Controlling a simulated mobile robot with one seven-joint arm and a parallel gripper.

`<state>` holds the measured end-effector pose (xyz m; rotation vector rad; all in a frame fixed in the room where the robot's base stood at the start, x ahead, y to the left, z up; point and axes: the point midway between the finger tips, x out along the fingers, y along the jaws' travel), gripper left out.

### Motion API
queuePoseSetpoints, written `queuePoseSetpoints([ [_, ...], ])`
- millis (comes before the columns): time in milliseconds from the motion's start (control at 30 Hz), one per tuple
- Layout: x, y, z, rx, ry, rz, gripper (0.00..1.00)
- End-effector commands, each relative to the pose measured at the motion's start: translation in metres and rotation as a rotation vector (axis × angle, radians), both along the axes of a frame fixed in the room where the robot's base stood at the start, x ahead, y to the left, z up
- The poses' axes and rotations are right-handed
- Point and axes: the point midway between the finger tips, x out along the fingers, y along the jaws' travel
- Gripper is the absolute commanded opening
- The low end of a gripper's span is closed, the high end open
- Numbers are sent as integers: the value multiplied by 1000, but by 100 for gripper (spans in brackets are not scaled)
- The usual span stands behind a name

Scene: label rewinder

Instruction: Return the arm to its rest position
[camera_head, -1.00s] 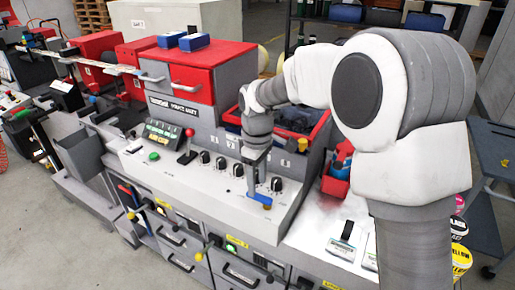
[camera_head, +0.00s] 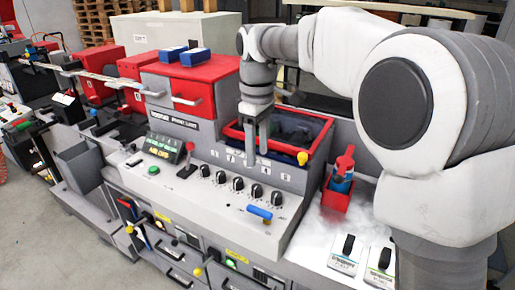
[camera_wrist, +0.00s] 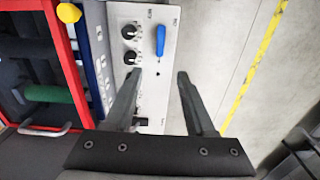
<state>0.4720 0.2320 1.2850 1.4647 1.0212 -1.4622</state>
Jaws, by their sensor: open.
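My gripper (camera_head: 258,137) hangs from my white and grey arm, above the label rewinder's control panel (camera_head: 205,195) and in front of the red-rimmed bin (camera_head: 235,134). In the wrist view my gripper (camera_wrist: 158,75) shows two dark fingers apart with nothing between them.
A red drawer unit (camera_head: 190,90) with blue boxes on top stands left of my gripper. A red holder (camera_head: 336,197) with a bottle and two black switches (camera_head: 347,245) are at the right. Open floor (camera_wrist: 225,50) shows beside the panel in the wrist view.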

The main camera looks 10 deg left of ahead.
Motion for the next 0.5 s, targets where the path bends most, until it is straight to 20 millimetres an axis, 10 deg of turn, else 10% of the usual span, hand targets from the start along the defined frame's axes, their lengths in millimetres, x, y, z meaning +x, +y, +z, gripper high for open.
queuePoseSetpoints([
  [233,-7,-15,9,3,-26,-51,55],
  [500,-47,-82,38,31,-134,-312,55],
])
